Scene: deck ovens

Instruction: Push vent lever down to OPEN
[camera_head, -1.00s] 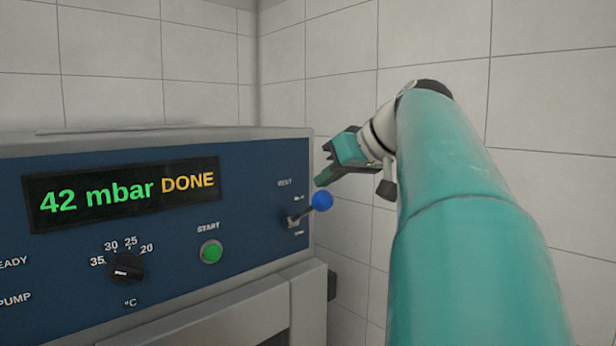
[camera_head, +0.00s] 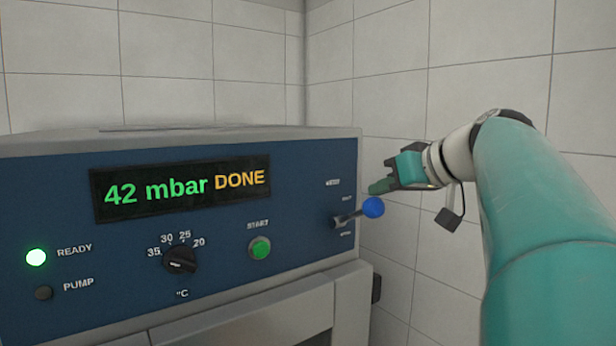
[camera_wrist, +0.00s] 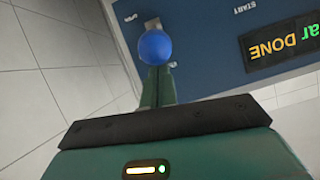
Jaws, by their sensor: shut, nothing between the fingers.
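The vent lever is a short metal arm with a blue ball knob (camera_head: 373,207), at the right end of the blue control panel (camera_head: 300,190). It sticks out toward me from its pivot, between the small labels above and below it. My gripper (camera_head: 380,187) is shut and empty, just above the knob in the head view. In the wrist view the blue knob (camera_wrist: 155,48) shows beyond the green fingers (camera_wrist: 158,88), close to their tips. I cannot tell whether the fingers touch it.
The panel carries a display (camera_head: 182,188) reading 42 mbar DONE, a lit READY lamp (camera_head: 36,257), a dark PUMP lamp (camera_head: 43,293), a black temperature dial (camera_head: 180,259) and a green START button (camera_head: 260,248). A tiled wall (camera_head: 400,100) stands behind and right.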

